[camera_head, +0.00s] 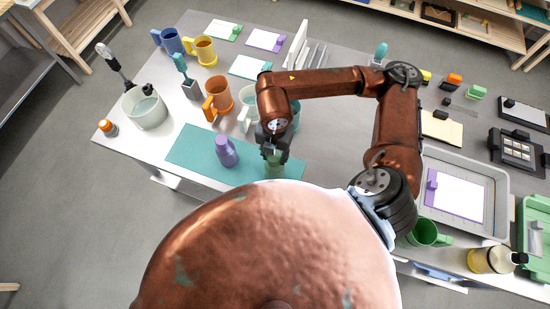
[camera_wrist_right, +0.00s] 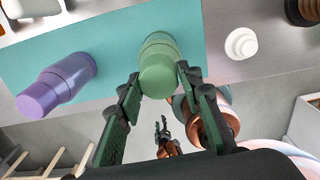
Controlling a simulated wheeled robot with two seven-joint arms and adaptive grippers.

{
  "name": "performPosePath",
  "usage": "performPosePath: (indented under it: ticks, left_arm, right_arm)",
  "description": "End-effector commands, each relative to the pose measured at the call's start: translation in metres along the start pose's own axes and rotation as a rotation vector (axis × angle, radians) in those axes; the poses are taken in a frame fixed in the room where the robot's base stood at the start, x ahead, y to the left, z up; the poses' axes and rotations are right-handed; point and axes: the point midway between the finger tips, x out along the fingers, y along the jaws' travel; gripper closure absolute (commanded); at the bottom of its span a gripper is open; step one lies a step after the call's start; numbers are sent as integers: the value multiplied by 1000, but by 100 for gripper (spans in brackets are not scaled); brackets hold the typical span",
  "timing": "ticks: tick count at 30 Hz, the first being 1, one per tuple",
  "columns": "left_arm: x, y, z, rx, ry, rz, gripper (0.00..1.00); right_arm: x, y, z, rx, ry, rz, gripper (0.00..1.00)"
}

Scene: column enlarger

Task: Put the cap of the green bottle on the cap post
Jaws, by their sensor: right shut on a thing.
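The green bottle (camera_head: 274,158) stands on the teal mat near its right end. In the right wrist view its cap (camera_wrist_right: 158,76) points toward me, with the body behind it. My right gripper (camera_head: 274,146) is over the bottle; in the wrist view its fingers (camera_wrist_right: 160,82) lie on both sides of the cap and are shut on it. The cap looks still on the bottle. A white round stepped piece (camera_wrist_right: 241,43), perhaps the cap post, sits on the table right of the mat. What seems my left gripper (camera_wrist_right: 162,128) shows small below the table edge, its jaws unclear.
A purple bottle (camera_head: 226,152) stands on the teal mat (camera_head: 190,150) left of the green one. Behind are an orange mug (camera_head: 218,98) and a pale mug (camera_head: 248,110). A grey tray (camera_head: 500,205) and a green mug (camera_head: 424,233) are at the right.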

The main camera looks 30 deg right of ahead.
Motion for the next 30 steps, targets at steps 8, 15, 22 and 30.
performPosePath:
  ticks: [8, 15, 22, 30]
  left_arm:
    - [-4, 0, -1, 0, 0, 0, 60]
    - [-10, 0, -2, 0, 1, 0, 60]
    - [-16, -1, -2, 0, 1, 0, 60]
    - [-22, -1, -3, 0, 2, 0, 60]
  right_arm:
    - [-7, 0, 0, 0, 0, 0, 100]
    - [-19, 0, 0, 0, 0, 0, 100]
    - [-30, 0, 0, 0, 0, 1, 100]
    - [-43, 0, 0, 0, 0, 0, 100]
